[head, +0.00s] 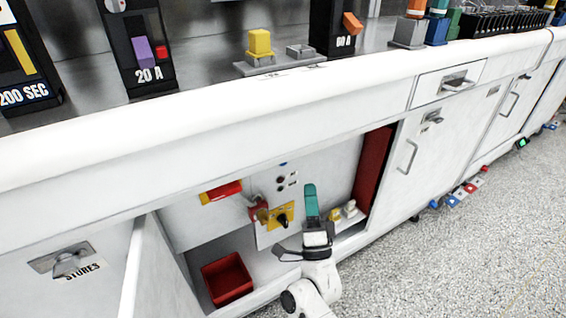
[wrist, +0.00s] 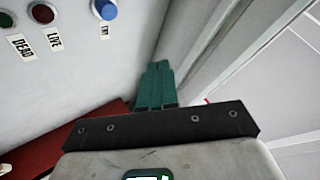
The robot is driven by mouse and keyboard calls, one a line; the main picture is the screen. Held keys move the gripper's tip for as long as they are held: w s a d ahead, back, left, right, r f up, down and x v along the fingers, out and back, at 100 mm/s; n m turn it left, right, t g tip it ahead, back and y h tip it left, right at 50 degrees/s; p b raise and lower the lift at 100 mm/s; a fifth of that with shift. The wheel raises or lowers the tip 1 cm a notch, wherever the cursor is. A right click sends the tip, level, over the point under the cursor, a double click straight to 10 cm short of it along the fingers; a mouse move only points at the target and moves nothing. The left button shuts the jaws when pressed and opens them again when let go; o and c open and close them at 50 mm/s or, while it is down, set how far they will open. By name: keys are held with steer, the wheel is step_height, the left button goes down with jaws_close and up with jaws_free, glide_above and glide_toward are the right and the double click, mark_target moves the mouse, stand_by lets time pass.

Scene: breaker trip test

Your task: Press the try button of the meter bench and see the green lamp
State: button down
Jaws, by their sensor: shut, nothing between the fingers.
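The blue button (wrist: 105,9) sits on a white panel, at the top of the wrist view, with a small label that seems to read TRY. It shows as a small blue spot in the head view (head: 283,163). A dark green lamp (wrist: 6,19), labelled DEAD, and a dark red lamp (wrist: 42,13), labelled LIVE, are left of it; neither looks lit. My gripper (head: 310,187) has teal fingers, shut and empty, in front of the open cupboard, to the right of and below the button. Its fingertips (wrist: 160,66) look apart from the button.
A yellow plate with a black knob (head: 283,217) and a red handle (head: 222,191) are left of my gripper. A red bin (head: 227,279) stands on the cupboard floor. The red side wall (head: 373,175) bounds the right. The white bench edge (head: 250,110) overhangs above.

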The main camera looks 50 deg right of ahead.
steer(key=w+d+b, duration=0.2)
steer(key=w, duration=0.6)
steer(key=shift+d, duration=0.15)
steer(key=shift+w+b, duration=0.1)
steer(key=shift+b, duration=0.2)
stand_by(1.7)
steer(key=shift+w+d, duration=0.1)
steer(key=shift+w, duration=0.2)
steer(key=shift+w+d+b, duration=0.15)
steer(key=shift+w+b, duration=0.35)
stand_by(0.7)
steer(key=shift+s, duration=0.1)
steer(key=shift+s+a, duration=0.25)
steer(key=shift+s, duration=0.55)
steer(key=shift+s+a+p, duration=0.25)
steer(key=shift+s+p, duration=0.05)
steer(key=shift+s, duration=0.5)
steer(key=shift+s+a+p, duration=0.2)
steer(key=shift+s+p, duration=0.05)
steer(key=shift+s, duration=0.55)
steer(key=shift+s+a+p, duration=0.25)
steer(key=shift+s+p, duration=0.05)
steer(key=shift+s, duration=0.5)
